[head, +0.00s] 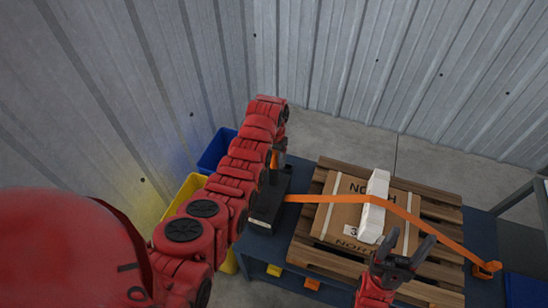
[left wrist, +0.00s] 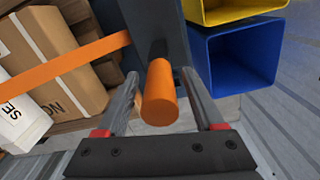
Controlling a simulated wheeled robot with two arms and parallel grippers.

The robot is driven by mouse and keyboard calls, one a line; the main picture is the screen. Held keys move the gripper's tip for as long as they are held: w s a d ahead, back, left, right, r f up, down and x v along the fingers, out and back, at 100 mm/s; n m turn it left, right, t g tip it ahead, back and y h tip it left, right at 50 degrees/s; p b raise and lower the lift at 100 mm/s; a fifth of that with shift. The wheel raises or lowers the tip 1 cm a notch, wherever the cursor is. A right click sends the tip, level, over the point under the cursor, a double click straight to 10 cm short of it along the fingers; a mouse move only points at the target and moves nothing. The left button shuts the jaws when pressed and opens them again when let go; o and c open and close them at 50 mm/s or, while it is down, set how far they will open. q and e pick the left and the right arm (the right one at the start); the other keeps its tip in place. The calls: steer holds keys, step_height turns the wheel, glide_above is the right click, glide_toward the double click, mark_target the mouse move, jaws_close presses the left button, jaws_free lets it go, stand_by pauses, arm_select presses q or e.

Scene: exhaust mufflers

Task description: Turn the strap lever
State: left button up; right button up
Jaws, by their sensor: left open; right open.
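The strap lever has an orange cylindrical grip (left wrist: 160,92), which sits between the two fingers of my open left gripper (left wrist: 164,95) in the left wrist view. A gap shows at both sides of the grip. In the head view the lever's orange end (head: 275,159) is mostly hidden behind my left arm. The lever's dark base (head: 268,207) stands at the left of the pallet. An orange strap (head: 335,199) runs from it over the carton to an orange end piece (head: 486,269). My right gripper (head: 403,249) is open and empty above the pallet's front.
A cardboard carton (head: 345,190) with a white block (head: 374,206) on it sits on a wooden pallet (head: 440,215) on a dark table (head: 482,225). A blue bin (head: 214,150) and a yellow bin (head: 186,193) stand at the left. Corrugated walls close off the back and left.

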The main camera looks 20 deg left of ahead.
arm_select(q)
steer(key=shift+f, duration=0.1)
jaws_close()
stand_by(0.3)
stand_by(1.1)
